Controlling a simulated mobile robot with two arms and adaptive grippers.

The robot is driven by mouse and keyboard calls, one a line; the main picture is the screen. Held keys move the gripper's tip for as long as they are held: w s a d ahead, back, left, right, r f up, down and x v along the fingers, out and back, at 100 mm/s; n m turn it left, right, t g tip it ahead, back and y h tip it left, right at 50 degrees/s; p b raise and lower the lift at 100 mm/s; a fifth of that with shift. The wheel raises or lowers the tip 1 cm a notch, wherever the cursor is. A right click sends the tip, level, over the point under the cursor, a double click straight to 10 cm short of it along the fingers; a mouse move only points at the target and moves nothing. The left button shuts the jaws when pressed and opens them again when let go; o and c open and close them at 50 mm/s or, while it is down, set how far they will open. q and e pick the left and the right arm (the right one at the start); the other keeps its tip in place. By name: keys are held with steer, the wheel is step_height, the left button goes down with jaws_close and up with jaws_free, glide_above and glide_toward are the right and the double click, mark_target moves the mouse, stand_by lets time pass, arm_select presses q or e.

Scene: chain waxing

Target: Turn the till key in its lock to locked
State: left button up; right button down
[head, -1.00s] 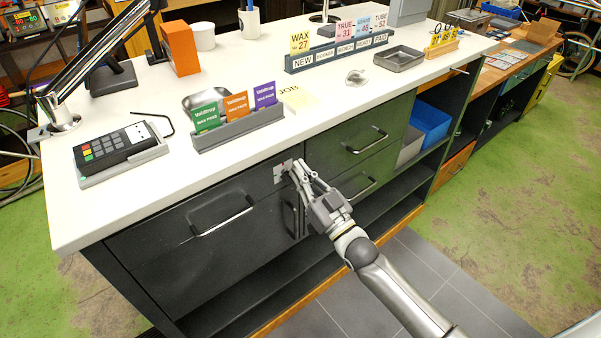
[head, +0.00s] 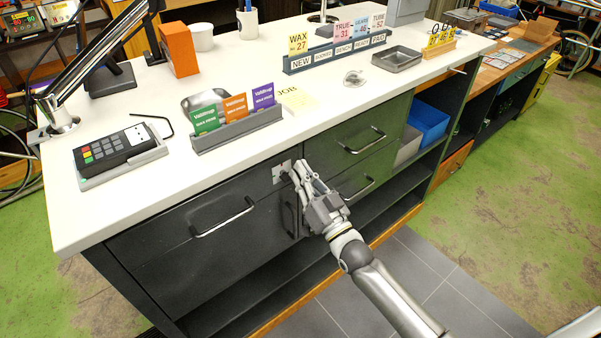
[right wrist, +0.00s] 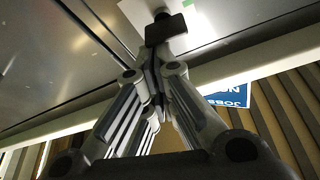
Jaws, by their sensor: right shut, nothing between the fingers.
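The till key (right wrist: 166,29) is a small dark key with a flat bow, seen in the right wrist view in front of a pale lock plate (right wrist: 205,18). In the head view the lock plate (head: 281,171) is on the dark drawer front, just under the counter edge. My right gripper (head: 295,169) is just to the right of the plate and hides the key there. In the right wrist view the right gripper (right wrist: 151,72) is shut and empty, its tips close below the key; I cannot tell whether they touch it. My left gripper is not in view.
Drawer handles (head: 223,218) stick out left and right of the lock. The white counter (head: 250,80) above holds a card terminal (head: 115,150), a wax packet rack (head: 238,130) and a label rack (head: 335,55).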

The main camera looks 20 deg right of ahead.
steer(key=m, duration=0.1)
steer(key=m+h, duration=0.1)
steer(key=m, duration=0.1)
steer(key=m+p, duration=0.1)
steer(key=shift+w+d+f+h, duration=0.1)
steer(key=shift+d+f+h, duration=0.15)
steer(key=shift+h, duration=0.15)
steer(key=m+p, duration=0.1)
steer(key=m, duration=0.1)
steer(key=m+h+p, duration=0.1)
steer(key=m, duration=0.1)
steer(key=shift+d+f+m+g+h, duration=0.15)
steer(key=shift+f+m+g+h, duration=0.15)
steer(key=shift+f+m+g, duration=0.1)
step_height(320, 180, down, 2)
steer(key=m+g+p, duration=0.1)
steer(key=m, duration=0.2)
steer(key=m+g+h+p, duration=0.1)
steer(key=m+p, duration=0.1)
steer(key=m, duration=0.2)
steer(key=shift+w, duration=0.1)
